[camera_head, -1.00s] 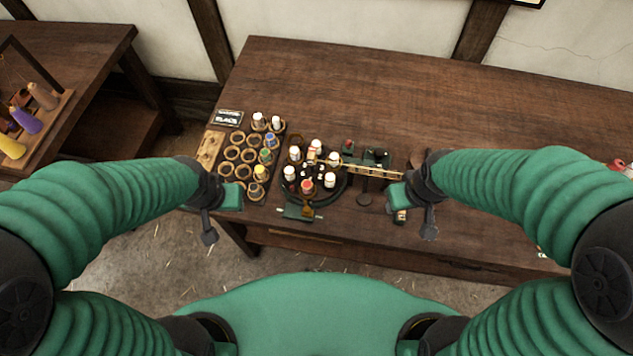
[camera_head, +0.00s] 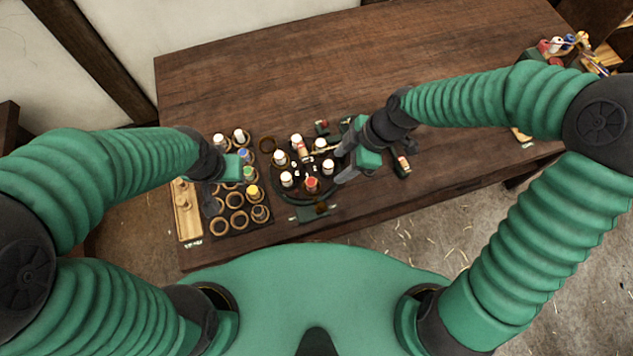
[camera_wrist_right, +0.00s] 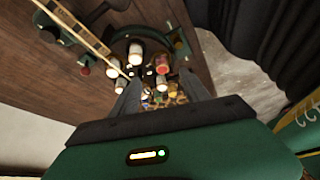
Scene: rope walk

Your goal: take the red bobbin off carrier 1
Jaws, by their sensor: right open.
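The red bobbin (camera_head: 311,184) stands on a carrier at the front of the round black braider plate (camera_head: 279,191). It also shows in the right wrist view (camera_wrist_right: 162,64), beyond my fingers. Several white bobbins (camera_head: 286,179) stand on the other carriers. Carrier numbers are too small to read. My right gripper (camera_head: 343,165) is open and empty at the right edge of the plate, apart from the red bobbin. In the right wrist view its two fingers (camera_wrist_right: 160,84) point toward the bobbins. My left gripper (camera_head: 212,200) hangs over the ring tray; its jaw gap is unclear.
The tray (camera_head: 247,230) of rings left of the plate holds white, blue, green and yellow bobbins. A wooden block (camera_head: 186,218) lies left of it. The back of the table is clear.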

